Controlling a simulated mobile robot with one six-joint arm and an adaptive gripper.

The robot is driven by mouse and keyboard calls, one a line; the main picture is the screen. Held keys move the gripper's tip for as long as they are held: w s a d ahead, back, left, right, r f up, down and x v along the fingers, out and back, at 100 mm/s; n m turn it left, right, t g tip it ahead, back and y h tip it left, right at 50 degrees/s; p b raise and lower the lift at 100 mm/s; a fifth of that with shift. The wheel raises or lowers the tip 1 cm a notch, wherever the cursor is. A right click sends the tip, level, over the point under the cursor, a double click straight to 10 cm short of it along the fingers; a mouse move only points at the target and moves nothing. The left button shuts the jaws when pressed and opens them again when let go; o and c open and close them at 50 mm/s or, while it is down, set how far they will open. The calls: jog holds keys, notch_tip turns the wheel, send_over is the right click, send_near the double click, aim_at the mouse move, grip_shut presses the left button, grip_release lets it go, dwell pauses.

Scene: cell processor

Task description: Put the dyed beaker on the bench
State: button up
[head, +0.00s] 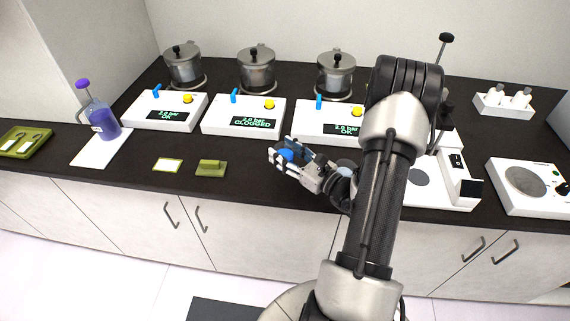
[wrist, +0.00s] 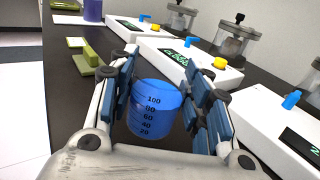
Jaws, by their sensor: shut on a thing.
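The dyed beaker is a small blue graduated beaker (wrist: 155,108), marked from 20 to 100. In the wrist view it stands between the two finger pads of my gripper (wrist: 160,100), which is shut on it. In the head view my gripper (head: 291,155) is over the front part of the dark bench (head: 240,178), left of my forearm, and only a bit of the blue beaker (head: 286,155) shows between the fingers. I cannot tell whether the beaker's base touches the bench.
White pressure units, one reading CLOGGED (head: 243,116), stand behind with metal pots. A green block (head: 211,168) and a small label card (head: 167,165) lie to the left. A purple bottle (head: 102,118) stands farther left on a white mat. Bench between block and gripper is clear.

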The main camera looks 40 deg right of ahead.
jog(key=shift+f+b, duration=0.55)
jog(key=shift+f, duration=1.3)
jog(key=shift+f, duration=0.15)
jog(key=o, duration=1.5)
jog(key=shift+r, duration=0.2)
jog(key=s, duration=0.4)
jog(key=s+p, duration=0.1)
jog(key=s, duration=0.3)
jog(key=s+d+p, duration=0.1)
jog(key=s, duration=0.3)
jog(key=shift+d, duration=0.1)
